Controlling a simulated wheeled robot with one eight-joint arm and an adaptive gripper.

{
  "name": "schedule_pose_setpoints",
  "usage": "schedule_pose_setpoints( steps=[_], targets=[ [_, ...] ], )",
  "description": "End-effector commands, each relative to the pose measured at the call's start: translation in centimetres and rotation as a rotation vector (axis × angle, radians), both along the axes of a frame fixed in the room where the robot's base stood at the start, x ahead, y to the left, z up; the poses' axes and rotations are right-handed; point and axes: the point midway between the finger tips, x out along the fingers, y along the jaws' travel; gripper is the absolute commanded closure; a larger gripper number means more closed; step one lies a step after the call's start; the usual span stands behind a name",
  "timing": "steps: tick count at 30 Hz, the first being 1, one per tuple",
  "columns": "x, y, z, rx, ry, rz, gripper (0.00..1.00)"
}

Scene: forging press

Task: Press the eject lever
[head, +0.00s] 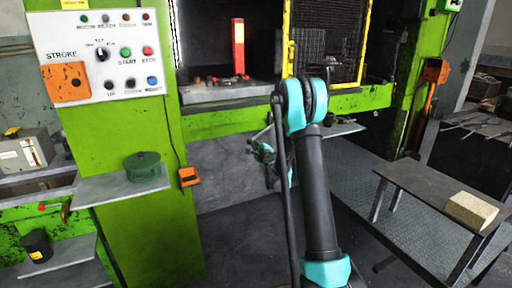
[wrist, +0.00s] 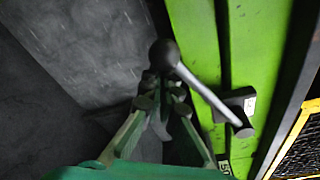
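A lever (wrist: 208,97) with a dark round knob (wrist: 164,53) shows in the wrist view. Its grey rod slants from the knob down right to a dark mount (wrist: 240,108) on the green press frame. No eject label can be read on it. My gripper (wrist: 161,84) has green fingers that converge close together at their tips, just below the knob in the picture. Nothing shows held between them. Whether the tips touch the knob cannot be told. In the head view my gripper (head: 262,152) is small, in front of the press below its bed.
The control panel (head: 100,55) and a shelf with a green round part (head: 142,166) are at left. A yellow-framed guard (head: 325,40) stands above right of my gripper. A dark table (head: 430,187) with a tan block (head: 471,210) is at right. Floor between is open.

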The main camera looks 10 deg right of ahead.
Motion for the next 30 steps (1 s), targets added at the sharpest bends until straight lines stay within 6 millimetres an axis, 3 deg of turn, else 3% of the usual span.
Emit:
schedule_pose_setpoints(
  steps=[15,30],
  targets=[
    [-0.8,2.2,6.9,0.402,0.131,0.001,1.0],
    [-0.6,1.8,14.1,0.808,0.262,0.0,1.0]
  ],
)
